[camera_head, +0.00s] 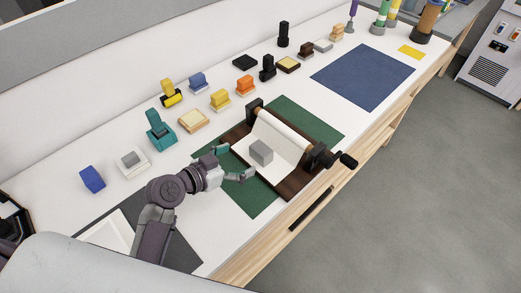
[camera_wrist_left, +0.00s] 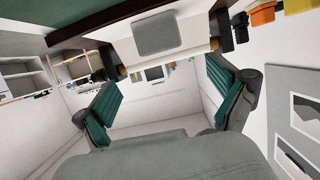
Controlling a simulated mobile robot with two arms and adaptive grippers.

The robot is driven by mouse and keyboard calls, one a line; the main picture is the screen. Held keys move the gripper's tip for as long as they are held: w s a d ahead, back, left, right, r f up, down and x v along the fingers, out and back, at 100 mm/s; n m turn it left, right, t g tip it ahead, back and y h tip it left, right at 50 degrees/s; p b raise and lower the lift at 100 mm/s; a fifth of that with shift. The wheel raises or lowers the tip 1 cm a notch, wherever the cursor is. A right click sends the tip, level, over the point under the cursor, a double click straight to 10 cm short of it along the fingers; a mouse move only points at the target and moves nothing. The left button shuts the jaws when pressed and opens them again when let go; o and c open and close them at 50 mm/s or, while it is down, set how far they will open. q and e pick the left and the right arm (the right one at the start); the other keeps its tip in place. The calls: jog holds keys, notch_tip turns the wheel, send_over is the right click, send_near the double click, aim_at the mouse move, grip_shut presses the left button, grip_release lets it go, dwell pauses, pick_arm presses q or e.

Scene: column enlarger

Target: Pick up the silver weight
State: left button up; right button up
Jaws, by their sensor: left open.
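The silver weight (camera_head: 261,152) is a small grey block. It rests on white paper (camera_head: 278,137) that spreads over a dark wooden board (camera_head: 300,186) with rollers and a crank. My left gripper (camera_head: 236,163) is open and empty, just left of the weight, with its fingers pointing toward it. The weight and the fingers look apart. In the left wrist view the weight (camera_wrist_left: 154,34) shows at the top, beyond the two spread green-padded fingers (camera_wrist_left: 165,95). My right gripper does not show.
A green mat (camera_head: 245,200) lies under the board. A black crank handle (camera_head: 347,160) sticks out at the board's right. Several stamps and ink pads, such as a teal stamp (camera_head: 160,132), line the wall side. A blue mat (camera_head: 362,76) lies bare farther along the table.

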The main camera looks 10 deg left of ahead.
aim_at(260, 148)
pick_arm(q)
jog(key=x, duration=0.3)
jog(key=shift+w+d+f+b, duration=0.1)
jog(key=shift+w+b, duration=0.05)
jog(key=shift+b, duration=0.15)
jog(key=shift+x, duration=0.95)
jog(key=b+x, duration=0.1)
jog(key=x, duration=0.2)
jog(key=shift+w+d+f+b, duration=0.1)
jog(key=shift+w+f+b, duration=0.1)
jog(key=shift+w+b, duration=0.1)
jog(key=shift+w+d+f, duration=0.1)
jog(key=shift+w+d, duration=0.05)
jog(key=shift+w, duration=0.15)
jog(key=shift+s, duration=0.1)
jog(key=shift+c, duration=1.6)
jog(key=c, duration=1.3)
jog(key=shift+c, duration=0.2)
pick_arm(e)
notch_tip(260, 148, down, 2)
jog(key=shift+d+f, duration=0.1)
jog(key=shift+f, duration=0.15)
